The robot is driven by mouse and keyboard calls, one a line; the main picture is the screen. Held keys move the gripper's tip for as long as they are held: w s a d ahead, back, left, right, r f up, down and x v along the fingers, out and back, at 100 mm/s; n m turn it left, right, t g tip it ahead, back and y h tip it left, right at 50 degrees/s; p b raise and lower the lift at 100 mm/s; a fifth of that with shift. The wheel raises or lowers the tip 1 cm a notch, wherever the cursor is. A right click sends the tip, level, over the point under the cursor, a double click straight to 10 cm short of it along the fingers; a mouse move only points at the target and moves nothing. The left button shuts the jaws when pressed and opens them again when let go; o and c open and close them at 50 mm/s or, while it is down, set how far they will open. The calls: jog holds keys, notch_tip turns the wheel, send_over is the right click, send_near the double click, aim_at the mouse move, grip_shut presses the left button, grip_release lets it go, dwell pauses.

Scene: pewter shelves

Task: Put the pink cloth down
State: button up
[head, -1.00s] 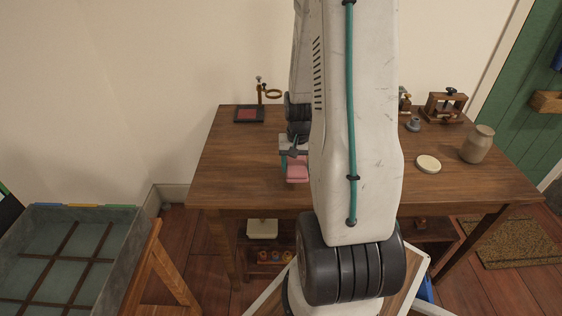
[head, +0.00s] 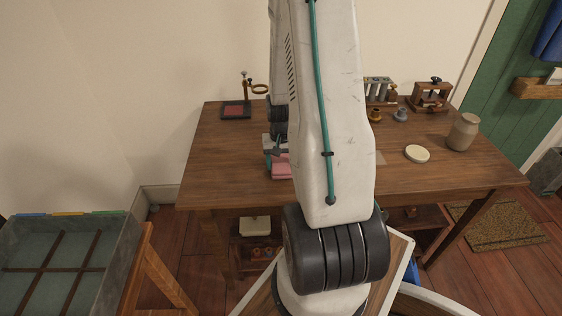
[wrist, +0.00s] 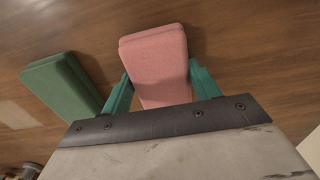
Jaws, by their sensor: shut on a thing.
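The pink cloth (wrist: 157,68) is a folded, rounded block between the two teal fingers of my gripper (wrist: 160,88) in the wrist view. My gripper is shut on it. In the head view the pink cloth (head: 281,171) shows at the end of my arm, over the left part of the wooden table (head: 225,165). I cannot tell whether the cloth touches the tabletop. My arm hides part of the gripper and the table's middle.
A green folded cloth (wrist: 62,92) lies close left of the pink one in the wrist view. A stand with a ring (head: 246,92), a round pale disc (head: 417,153) and a jar (head: 463,132) stand on the table. The table's left front is clear.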

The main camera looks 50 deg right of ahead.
aim_at(281, 162)
jog(key=o, duration=1.1)
jog(key=shift+r, duration=0.1)
notch_tip(281, 162, up, 12)
jog(key=w+a+r+n, duration=0.1)
jog(key=a+r+n, duration=0.2)
jog(key=a+r, duration=0.65)
jog(key=s+a+r+n, duration=0.2)
jog(key=s+a+r, duration=0.1)
jog(key=a, duration=0.3)
jog(key=s+a+r+n, duration=0.2)
jog(key=s+a+r, duration=0.1)
jog(key=s+a, duration=0.3)
jog(key=s+a+r+n+t, duration=0.1)
jog(key=s+a+r, duration=0.3)
jog(key=a, duration=0.4)
jog(key=shift+s+a+n, duration=0.25)
jog(key=shift+n, duration=0.65)
